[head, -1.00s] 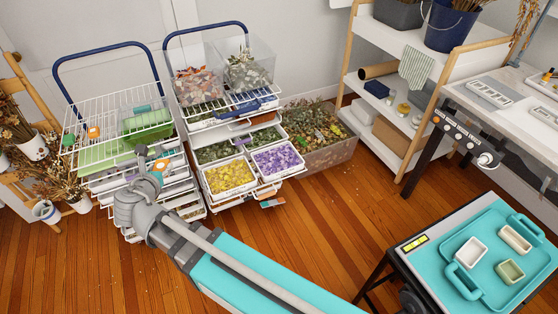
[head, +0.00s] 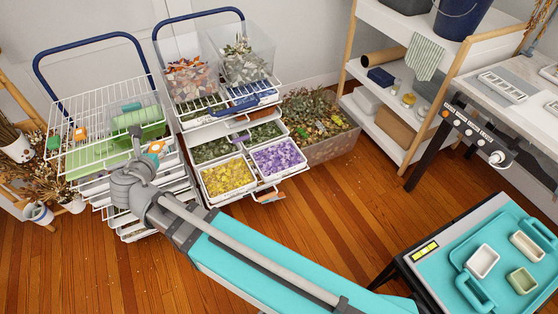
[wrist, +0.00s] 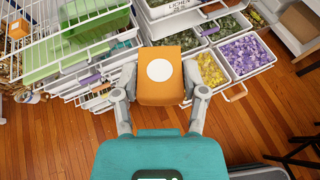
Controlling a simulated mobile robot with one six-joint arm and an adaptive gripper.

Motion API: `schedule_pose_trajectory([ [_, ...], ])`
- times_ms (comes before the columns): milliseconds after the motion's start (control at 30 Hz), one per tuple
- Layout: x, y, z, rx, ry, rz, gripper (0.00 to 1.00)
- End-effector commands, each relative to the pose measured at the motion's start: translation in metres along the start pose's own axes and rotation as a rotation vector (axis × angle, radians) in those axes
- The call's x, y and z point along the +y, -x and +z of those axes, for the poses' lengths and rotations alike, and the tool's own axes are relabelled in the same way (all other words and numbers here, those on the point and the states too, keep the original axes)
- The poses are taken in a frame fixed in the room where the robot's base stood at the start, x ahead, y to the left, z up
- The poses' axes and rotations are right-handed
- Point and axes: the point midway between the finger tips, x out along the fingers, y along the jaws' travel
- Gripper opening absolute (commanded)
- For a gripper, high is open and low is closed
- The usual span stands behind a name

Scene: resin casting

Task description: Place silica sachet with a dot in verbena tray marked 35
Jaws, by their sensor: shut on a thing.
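My gripper (wrist: 160,88) is shut on an orange sachet (wrist: 172,90) with a white dot on top. In the head view the held sachet (head: 155,147) shows beside the left wire cart, partly hidden by my arm. An open drawer on the middle cart holds a tray of yellow petals (head: 227,178), a tray of purple flowers (head: 279,157) and two trays of green leaves (head: 218,149) (head: 263,134). These trays lie right of and beyond my gripper in the wrist view. I cannot read the number 35 or tell which tray is verbena.
The left cart's top wire basket (head: 93,118) holds another orange item (head: 80,134) and green trays. Clear bins stand on the middle cart (head: 247,62). A crate of dried plants (head: 325,150) stands on the floor at its right. The wooden floor in front is clear.

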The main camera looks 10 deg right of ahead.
Motion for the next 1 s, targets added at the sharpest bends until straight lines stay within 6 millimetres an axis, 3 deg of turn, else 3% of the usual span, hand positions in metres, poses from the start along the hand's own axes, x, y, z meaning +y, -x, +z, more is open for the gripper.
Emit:
schedule_pose_trajectory([
  [367,-0.003,-0.004,-0.001,0.000,-0.003,-0.007,0.23],
  [533,-0.011,-0.016,-0.007,0.000,-0.012,-0.030,0.23],
  [767,-0.040,-0.053,-0.025,0.001,-0.042,-0.103,0.23],
  [1000,-0.084,-0.103,-0.048,0.002,-0.087,-0.211,0.23],
])
